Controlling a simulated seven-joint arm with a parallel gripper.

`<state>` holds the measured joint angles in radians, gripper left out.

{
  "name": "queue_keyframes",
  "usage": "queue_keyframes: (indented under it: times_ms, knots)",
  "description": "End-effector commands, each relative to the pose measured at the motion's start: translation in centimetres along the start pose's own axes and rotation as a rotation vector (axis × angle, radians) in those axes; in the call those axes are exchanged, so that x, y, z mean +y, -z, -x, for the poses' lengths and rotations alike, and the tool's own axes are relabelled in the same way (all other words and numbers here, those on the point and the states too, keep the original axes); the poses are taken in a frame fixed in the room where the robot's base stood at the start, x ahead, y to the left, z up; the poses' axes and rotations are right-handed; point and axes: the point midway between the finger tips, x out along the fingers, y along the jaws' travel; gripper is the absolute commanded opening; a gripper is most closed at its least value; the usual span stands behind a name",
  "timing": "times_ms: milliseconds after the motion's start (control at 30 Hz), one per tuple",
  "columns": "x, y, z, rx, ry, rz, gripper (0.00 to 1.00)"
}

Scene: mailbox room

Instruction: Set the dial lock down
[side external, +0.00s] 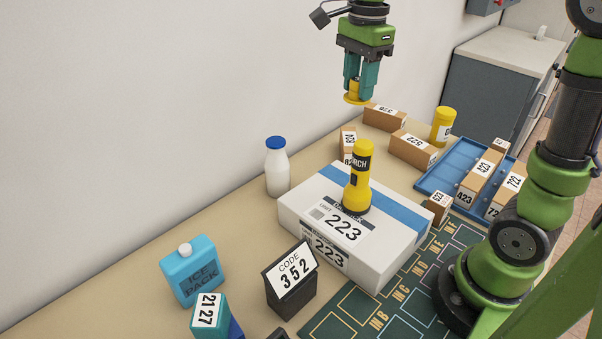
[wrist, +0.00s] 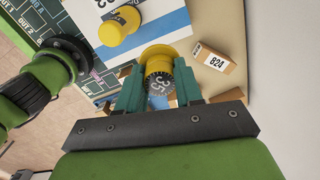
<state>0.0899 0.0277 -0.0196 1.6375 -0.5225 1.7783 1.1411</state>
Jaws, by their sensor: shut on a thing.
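The dial lock is a yellow piece with a wide round flange and a dark numbered ring. In the wrist view the dial lock (wrist: 158,62) sits between my fingers, and the number 35 shows on its ring. In the side external view the dial lock (side external: 355,97) hangs below my fingertips, well above the table. My gripper (side external: 361,82) is shut on it, with its teal fingers pointing down. It also shows in the wrist view (wrist: 160,90).
A large white box (side external: 400,238) labelled 223 stands below, with a yellow torch (side external: 358,185) upright on it. A white bottle (side external: 277,167), small brown boxes (side external: 413,149), a yellow jar (side external: 443,127) and a blue tray (side external: 433,181) stand around. Bare table (side external: 235,222) lies left of the white box.

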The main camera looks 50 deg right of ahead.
Motion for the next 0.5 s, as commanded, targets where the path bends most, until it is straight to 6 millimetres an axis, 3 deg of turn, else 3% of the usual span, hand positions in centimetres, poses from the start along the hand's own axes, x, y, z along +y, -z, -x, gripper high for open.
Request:
queue_keyframes:
  times_ms: [33,200,500]
  knots:
    - [-0.8,2.6,0.0,0.003,0.001,-0.089,0.03]
    - [-2.0,9.2,0.1,0.012,0.007,-0.305,0.03]
    - [-1.9,16.0,0.0,0.026,0.010,-0.524,0.03]
